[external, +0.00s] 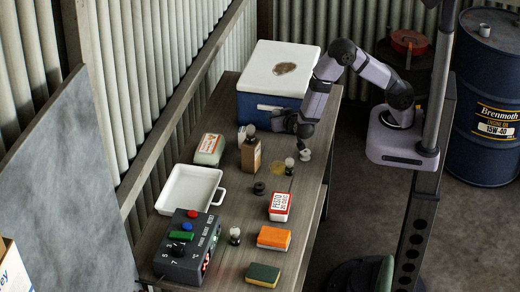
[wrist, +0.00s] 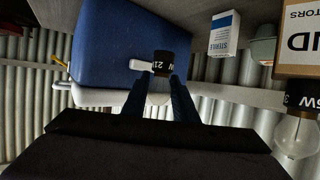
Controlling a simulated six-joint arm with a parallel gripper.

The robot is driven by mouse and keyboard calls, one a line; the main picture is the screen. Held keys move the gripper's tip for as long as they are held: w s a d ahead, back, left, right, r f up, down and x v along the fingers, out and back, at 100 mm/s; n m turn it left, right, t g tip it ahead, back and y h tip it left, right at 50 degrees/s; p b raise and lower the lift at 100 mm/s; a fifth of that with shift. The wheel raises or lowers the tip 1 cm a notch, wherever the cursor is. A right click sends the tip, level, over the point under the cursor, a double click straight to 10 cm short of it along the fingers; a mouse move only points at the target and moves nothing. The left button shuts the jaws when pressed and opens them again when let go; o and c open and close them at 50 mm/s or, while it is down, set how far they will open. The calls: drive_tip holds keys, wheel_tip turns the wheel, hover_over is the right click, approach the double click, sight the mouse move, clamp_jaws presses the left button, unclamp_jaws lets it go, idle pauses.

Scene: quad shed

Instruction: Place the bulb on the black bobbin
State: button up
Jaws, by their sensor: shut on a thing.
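My gripper (external: 278,120) points sideways toward the wall, above the table beside the cooler. The black bobbin (external: 259,187) stands on the table, in front of and apart from the gripper. Another bulb (external: 249,128) sits on top of a brown box (external: 251,156); it also shows in the wrist view (wrist: 297,135), glass upward in the room.
The blue cooler (external: 262,113) stands close to my gripper. Small globe-topped items (external: 289,162) (external: 235,232) and a pale spool (external: 304,155) stand on the table. A red-white box (external: 280,207), sponges (external: 273,237), a white tray (external: 174,190) and a control box (external: 185,247) surround the front area.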

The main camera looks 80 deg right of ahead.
drive_tip(key=shift+r, duration=0.15)
wheel_tip(320, 180, up, 15)
drive_tip(key=n+t+y+b, duration=0.5)
drive_tip(key=n+y+b, duration=0.4)
drive_tip(key=n+y, duration=0.4)
hover_over(259, 185)
wheel_tip(259, 185, down, 11)
drive_tip(key=shift+t, duration=0.3)
drive_tip(key=shift+f+b, duration=1)
drive_tip(key=shift+f, duration=4.35)
drive_tip(key=shift+f, duration=0.15)
drive_tip(key=o, duration=1.1)
